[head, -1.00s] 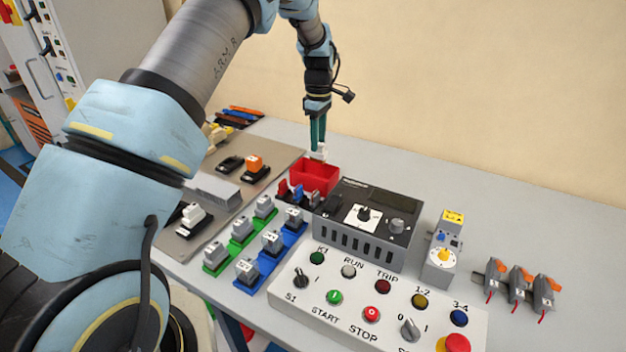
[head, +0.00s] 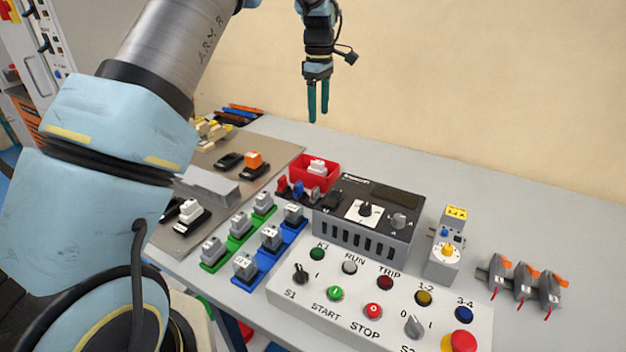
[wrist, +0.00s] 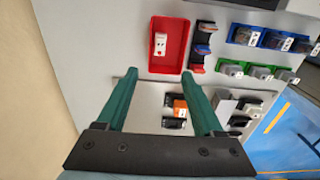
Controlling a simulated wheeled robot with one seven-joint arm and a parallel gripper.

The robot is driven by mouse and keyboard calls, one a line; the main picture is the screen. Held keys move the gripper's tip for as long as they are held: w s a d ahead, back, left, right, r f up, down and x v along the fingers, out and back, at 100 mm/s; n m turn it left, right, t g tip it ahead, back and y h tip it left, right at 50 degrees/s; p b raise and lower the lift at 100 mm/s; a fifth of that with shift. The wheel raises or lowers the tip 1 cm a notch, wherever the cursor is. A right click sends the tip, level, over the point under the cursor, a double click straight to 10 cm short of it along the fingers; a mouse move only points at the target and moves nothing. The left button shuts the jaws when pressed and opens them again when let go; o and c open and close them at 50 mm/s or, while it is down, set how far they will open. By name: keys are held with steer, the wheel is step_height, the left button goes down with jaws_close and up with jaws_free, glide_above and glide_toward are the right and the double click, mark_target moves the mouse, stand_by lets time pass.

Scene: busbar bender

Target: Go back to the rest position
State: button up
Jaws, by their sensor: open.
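My gripper (head: 318,116) is open and empty, with its two green fingers pointing down in the air above the back of the table. It also shows in the wrist view (wrist: 158,95), with a clear gap between the fingers. Below it is a red bin (head: 330,181) with a small white block (head: 317,166) in it. In the wrist view the bin (wrist: 158,62) lies beyond the fingertips with the white block (wrist: 160,44) inside. The gripper touches nothing.
A black meter box (head: 365,222) and a panel of buttons (head: 380,305) stand in front of the bin. Grey blocks sit on green (head: 238,243) and blue (head: 270,257) rails. A plate (head: 215,195) carries several parts. The table at the back right is clear.

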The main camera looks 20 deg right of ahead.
steer(key=shift+r, duration=1.55)
steer(key=s+a+f+m, duration=0.15)
steer(key=a+m, duration=0.25)
steer(key=a, duration=1.8)
steer(key=s+a+f+m, duration=0.2)
steer(key=s+a, duration=0.6)
steer(key=s+a+f+m+t, duration=0.1)
steer(key=s+a+f+m, duration=0.1)
steer(key=s+a, duration=0.6)
steer(key=shift+s+a+m+t, duration=0.25)
steer(key=shift+s+m, duration=0.25)
steer(key=shift+s, duration=0.3)
